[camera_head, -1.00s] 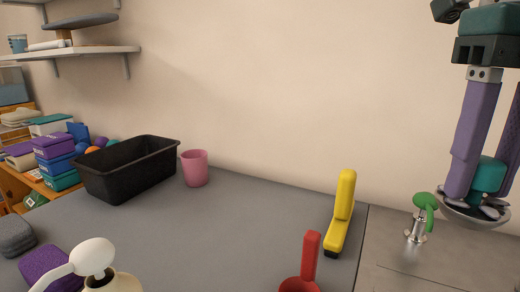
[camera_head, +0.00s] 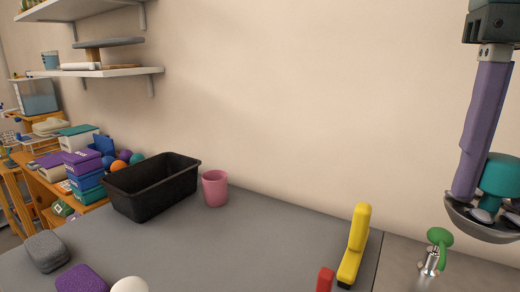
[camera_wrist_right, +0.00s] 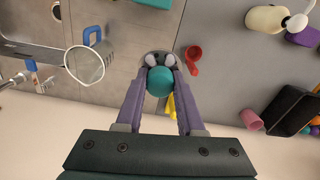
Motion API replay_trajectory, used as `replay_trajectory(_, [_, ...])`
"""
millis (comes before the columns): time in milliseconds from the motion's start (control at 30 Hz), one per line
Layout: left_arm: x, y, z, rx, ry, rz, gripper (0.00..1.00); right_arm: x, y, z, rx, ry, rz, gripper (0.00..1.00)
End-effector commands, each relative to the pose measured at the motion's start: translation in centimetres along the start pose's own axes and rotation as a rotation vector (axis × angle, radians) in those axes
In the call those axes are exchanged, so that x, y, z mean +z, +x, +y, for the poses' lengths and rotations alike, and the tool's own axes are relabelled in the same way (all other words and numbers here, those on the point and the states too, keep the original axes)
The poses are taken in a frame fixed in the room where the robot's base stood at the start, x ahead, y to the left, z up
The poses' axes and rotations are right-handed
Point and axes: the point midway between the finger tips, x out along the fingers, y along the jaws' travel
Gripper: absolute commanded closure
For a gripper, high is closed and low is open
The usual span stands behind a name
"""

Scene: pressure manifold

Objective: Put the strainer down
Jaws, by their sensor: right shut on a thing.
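The strainer is a shallow metal bowl (camera_head: 476,226) with a round teal knob (camera_head: 500,176), at the right edge of the head view. My right gripper (camera_head: 496,208) points down and is shut on the strainer by its knob. The strainer hangs in the air with its bowl below my fingers. In the right wrist view the teal knob (camera_wrist_right: 159,82) sits between the purple fingers and hides most of the metal bowl. My left gripper is not in view.
A green-handled metal fitting (camera_head: 438,240) stands left of the strainer on the metal counter. A yellow object (camera_head: 355,245) and a red scoop (camera_head: 325,280) are farther left. A black bin (camera_head: 152,190) and pink cup (camera_head: 215,188) stand on the grey top. A clear-looking vessel (camera_wrist_right: 85,66) is beside a sink.

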Motion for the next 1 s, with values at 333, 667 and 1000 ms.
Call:
replay_trajectory(333, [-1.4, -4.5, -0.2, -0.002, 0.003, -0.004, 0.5, 0.9, -4.8, -0.1, 0.003, -0.428, -0.005, 1.0])
replay_trajectory(667, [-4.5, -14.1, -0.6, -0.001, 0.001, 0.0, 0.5, 2.2, -14.2, 0.3, 0.002, -0.429, -0.009, 1.0])
replay_trajectory(1000, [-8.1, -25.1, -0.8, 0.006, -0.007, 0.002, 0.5, 3.8, -25.1, 1.0, 0.003, -0.428, -0.01, 1.0])
